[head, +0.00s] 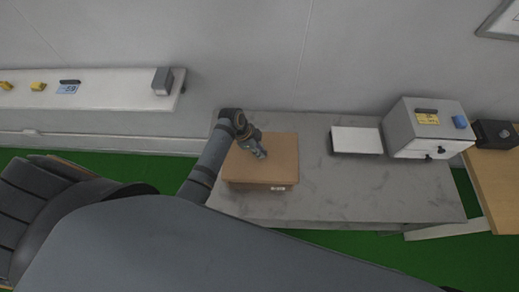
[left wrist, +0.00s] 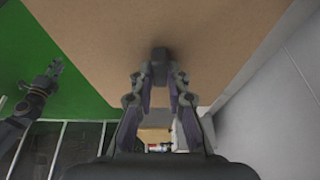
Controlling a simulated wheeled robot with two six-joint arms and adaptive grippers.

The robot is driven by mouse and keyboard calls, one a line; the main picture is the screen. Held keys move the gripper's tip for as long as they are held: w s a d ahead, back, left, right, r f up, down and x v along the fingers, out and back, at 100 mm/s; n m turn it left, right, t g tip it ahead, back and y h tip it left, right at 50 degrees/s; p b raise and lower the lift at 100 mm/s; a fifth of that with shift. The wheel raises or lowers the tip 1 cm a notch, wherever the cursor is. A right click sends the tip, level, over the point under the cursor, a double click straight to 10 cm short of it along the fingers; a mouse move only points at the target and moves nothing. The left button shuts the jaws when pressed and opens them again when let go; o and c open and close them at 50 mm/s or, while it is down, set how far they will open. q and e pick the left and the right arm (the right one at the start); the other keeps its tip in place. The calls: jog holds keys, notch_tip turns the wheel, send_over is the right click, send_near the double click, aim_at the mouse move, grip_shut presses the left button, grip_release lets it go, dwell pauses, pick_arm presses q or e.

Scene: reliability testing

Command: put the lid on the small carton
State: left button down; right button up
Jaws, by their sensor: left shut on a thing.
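The small carton (head: 260,186) is a brown box on the grey table, with a white label low on its front. The brown lid (head: 282,150) lies over its top in the head view; whether it is fully seated I cannot tell. My left gripper (head: 262,154) is above the lid's middle. In the left wrist view its fingertips (left wrist: 160,62) are shut on a small dark knob of the lid (left wrist: 150,25). My right gripper (left wrist: 54,70) shows small at the left of the left wrist view, away from the lid; its jaws are unclear.
On the grey table (head: 350,200), a flat white-topped thing (head: 357,140) and a grey box-shaped device (head: 425,130) stand to the right. A white shelf (head: 110,92) with small items is at the left. The table's front right is clear.

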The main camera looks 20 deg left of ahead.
pick_arm(q)
jog(key=shift+f+b, duration=0.3)
jog(key=shift+f, duration=0.3)
dwell(0.3)
jog(key=c, duration=1.2)
grip_release()
jog(key=o, duration=0.4)
jog(key=shift+o, duration=0.2)
jog(key=shift+r, duration=0.1)
jog(key=shift+r+p, duration=0.6)
jog(key=shift+r, duration=2.8)
